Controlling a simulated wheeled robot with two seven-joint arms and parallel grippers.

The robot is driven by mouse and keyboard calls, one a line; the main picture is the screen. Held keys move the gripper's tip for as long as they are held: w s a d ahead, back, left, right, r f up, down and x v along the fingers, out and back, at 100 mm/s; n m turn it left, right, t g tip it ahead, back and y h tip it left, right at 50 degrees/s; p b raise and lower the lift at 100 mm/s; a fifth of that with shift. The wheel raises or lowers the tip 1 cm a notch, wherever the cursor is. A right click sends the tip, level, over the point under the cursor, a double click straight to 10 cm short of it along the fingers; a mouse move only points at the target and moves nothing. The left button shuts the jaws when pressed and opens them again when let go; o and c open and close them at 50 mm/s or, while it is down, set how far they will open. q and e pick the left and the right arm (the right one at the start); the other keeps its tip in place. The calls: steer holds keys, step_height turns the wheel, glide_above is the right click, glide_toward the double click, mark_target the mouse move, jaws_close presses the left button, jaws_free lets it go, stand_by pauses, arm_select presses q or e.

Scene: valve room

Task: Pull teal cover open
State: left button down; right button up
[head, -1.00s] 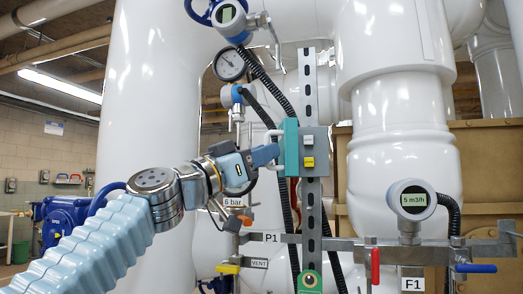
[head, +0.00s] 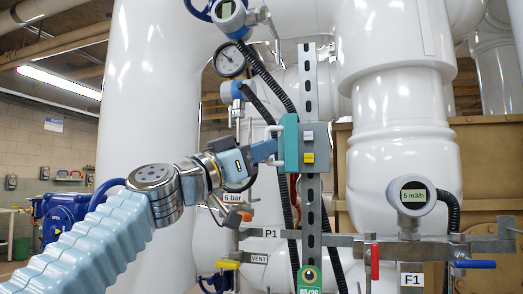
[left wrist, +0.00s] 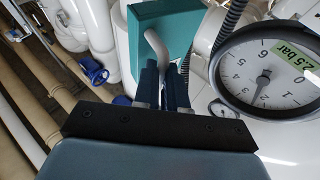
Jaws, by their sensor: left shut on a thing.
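The teal cover (head: 291,150) is seen nearly edge-on in the head view, at the left side of a grey box with a white and a yellow button (head: 308,147). A pale bar handle (head: 270,131) stands on the cover's left side. My left gripper (head: 272,151) reaches in from the left and is shut on this handle. In the left wrist view the dark fingers (left wrist: 164,88) close around the bent grey handle (left wrist: 155,45), with the teal cover (left wrist: 178,25) behind it. The fingers hide part of the handle. My right gripper is not in view.
The box is on a slotted metal upright (head: 308,95). Black hoses (head: 268,78) and a round gauge (head: 229,62) are close above my gripper. A red valve lever (head: 375,262) and a blue one (head: 474,264) are at lower right. Large white pipes surround the area.

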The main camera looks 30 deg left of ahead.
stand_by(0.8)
arm_select(q)
steer(key=a+h, duration=0.1)
steer(key=a+m+b, duration=0.1)
steer(key=a+g+h, duration=0.1)
steer(key=shift+w+m+h, duration=0.3)
steer(key=c, duration=1.5)
jaws_free()
steer(key=shift+d, duration=0.1)
steer(key=shift+b, duration=0.3)
